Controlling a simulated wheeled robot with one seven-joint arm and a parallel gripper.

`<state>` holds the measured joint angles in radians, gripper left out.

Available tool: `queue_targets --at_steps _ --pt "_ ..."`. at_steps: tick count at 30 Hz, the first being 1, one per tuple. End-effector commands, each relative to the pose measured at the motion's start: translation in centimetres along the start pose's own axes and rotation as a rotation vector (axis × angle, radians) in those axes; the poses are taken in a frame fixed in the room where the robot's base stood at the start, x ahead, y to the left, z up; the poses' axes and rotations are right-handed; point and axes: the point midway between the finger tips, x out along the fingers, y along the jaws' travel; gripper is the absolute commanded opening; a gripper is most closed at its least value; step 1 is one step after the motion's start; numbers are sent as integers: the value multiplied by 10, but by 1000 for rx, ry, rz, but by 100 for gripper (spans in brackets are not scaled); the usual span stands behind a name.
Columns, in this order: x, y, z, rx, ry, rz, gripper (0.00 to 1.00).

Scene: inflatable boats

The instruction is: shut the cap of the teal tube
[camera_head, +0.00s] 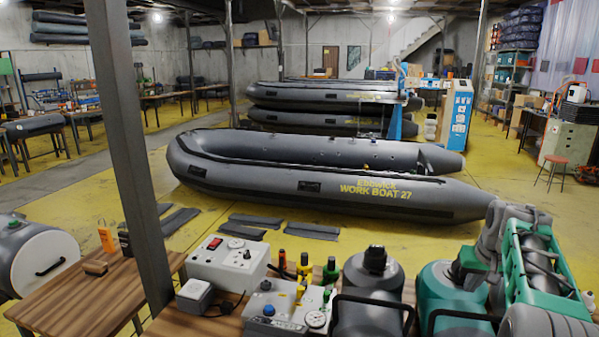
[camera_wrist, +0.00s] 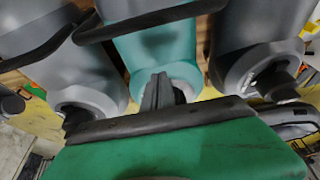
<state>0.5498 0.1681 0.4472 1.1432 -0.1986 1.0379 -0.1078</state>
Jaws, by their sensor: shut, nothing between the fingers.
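The teal tube (camera_head: 437,285) lies on the bench at the front, between grey tubes. It also shows in the upper middle of the wrist view (camera_wrist: 168,50), with its neck end facing my gripper. My gripper (camera_head: 457,270) is shut and empty, in front of that neck end. Its closed grey fingers (camera_wrist: 160,78) show in the wrist view and overlap the dark opening or cap area of the teal tube. They hide much of it, so I cannot tell how the cap stands or whether the fingers touch it.
A grey tube (camera_head: 370,290) with a dark cap stands left of the teal one; another grey tube (camera_wrist: 265,40) shows in the wrist view. Black handles (camera_wrist: 150,20) arch over the tubes. A control box (camera_head: 228,260), bottles and a steel post (camera_head: 130,140) are further left.

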Motion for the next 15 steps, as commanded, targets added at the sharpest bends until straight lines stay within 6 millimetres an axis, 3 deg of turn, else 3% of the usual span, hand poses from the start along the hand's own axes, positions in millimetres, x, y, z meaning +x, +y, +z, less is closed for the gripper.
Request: queue_targets --at_steps 15 --pt "-8 0 -23 0 -2 -1 0"
